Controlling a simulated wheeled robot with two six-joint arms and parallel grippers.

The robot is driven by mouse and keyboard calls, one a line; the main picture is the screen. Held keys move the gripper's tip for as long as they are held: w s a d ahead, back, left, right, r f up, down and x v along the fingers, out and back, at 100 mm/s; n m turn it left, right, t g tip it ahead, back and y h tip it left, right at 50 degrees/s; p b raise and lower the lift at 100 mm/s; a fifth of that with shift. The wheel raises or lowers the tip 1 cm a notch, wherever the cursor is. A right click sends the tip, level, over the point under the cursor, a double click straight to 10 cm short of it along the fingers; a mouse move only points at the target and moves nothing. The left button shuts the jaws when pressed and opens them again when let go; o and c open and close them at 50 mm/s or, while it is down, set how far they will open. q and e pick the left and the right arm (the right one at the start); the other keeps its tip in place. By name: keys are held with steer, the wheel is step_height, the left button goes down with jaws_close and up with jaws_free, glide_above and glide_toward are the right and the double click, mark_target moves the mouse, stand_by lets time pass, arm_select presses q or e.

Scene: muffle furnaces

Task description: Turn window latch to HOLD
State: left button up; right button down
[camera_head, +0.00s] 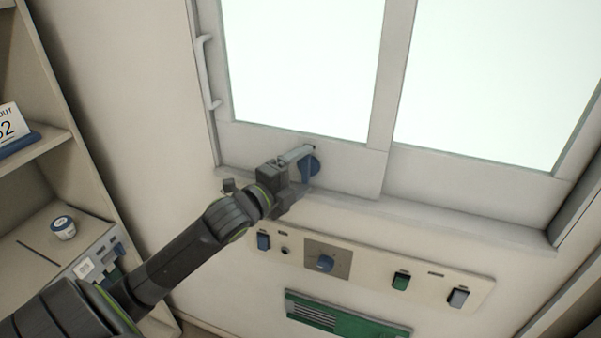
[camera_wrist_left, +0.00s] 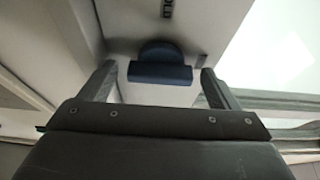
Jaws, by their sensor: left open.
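The window latch (camera_head: 310,167) is a blue round knob on the lower frame of the left window pane. In the left wrist view the blue latch (camera_wrist_left: 160,68) shows its bar across, between my two fingers, with part of a dark label ending in "OLD" above it. My left gripper (camera_head: 306,168) is at the latch, its fingers on either side of it. In the left wrist view my left gripper (camera_wrist_left: 158,80) is open, with gaps between the latch bar and the fingers. My right gripper is not in view.
A shelf (camera_head: 60,150) with a small jar (camera_head: 63,228) stands left. A white handle (camera_head: 207,75) runs along the window's left frame.

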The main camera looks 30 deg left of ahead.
arm_select(q)
steer(key=c, duration=1)
